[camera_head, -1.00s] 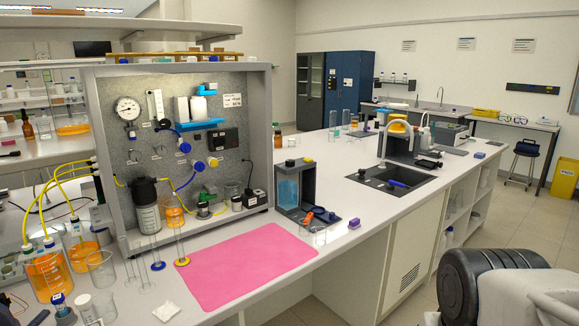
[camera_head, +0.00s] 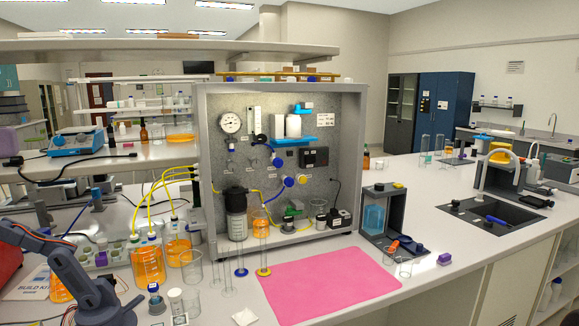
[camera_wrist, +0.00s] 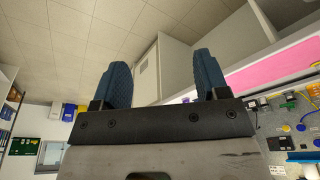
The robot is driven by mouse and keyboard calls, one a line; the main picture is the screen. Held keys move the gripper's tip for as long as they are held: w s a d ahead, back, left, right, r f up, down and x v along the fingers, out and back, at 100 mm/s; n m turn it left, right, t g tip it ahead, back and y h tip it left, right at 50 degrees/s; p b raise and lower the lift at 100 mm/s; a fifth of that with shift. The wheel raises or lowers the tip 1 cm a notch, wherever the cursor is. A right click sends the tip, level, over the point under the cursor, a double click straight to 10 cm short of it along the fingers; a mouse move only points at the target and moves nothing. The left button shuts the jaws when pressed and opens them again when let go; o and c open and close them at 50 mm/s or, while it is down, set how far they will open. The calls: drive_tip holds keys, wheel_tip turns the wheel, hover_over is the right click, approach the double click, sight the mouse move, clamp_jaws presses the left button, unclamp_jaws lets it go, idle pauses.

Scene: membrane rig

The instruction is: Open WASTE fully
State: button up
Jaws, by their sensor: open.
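The membrane rig (camera_head: 205,150) stands on the bench in the head view, a grey-framed upright panel with a gauge, tubing and several valves. Blue knobs sit on it, an upper one (camera_head: 278,161) and a lower one (camera_head: 288,181), with a yellow-and-blue knob (camera_head: 301,179) beside the lower one. The labels are too small to read, so I cannot tell which valve is WASTE. My gripper (camera_wrist: 160,62) shows only in the wrist view, its two blue fingers apart and empty. Part of the rig panel (camera_wrist: 285,135) shows upside down at lower right there, away from the fingers.
A pink mat (camera_head: 325,285) lies in front of the rig. Glass cylinders (camera_head: 240,262), orange-filled bottles (camera_head: 148,264) and a beaker (camera_head: 191,267) stand at its left. A small holder with blue contents (camera_head: 375,216) stands at its right. A dark jointed arm (camera_head: 85,285) is at lower left.

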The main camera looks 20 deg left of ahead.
idle(0.6)
drive_tip(key=w+a+r+t+y, duration=0.1)
drive_tip(key=w+a+r+t, duration=0.25)
drive_tip(key=w+a, duration=0.8)
drive_tip(key=w+a+r+t+y, duration=0.15)
drive_tip(key=w+a+r, duration=0.4)
drive_tip(key=w, duration=1.15)
drive_tip(key=w+a+r+t+y, duration=0.1)
drive_tip(key=w+a+r+t, duration=0.25)
drive_tip(key=w+a, duration=0.8)
drive_tip(key=t+y, duration=0.2)
drive_tip(key=y, duration=0.8)
approach(256, 165)
drive_tip(key=x, duration=0.3)
drive_tip(key=shift+w+a+r+h, duration=0.2)
drive_tip(key=shift+a+r+h, duration=0.05)
drive_tip(key=shift+a, duration=0.05)
drive_tip(key=shift+w+a, duration=0.1)
drive_tip(key=shift+x, duration=3.75)
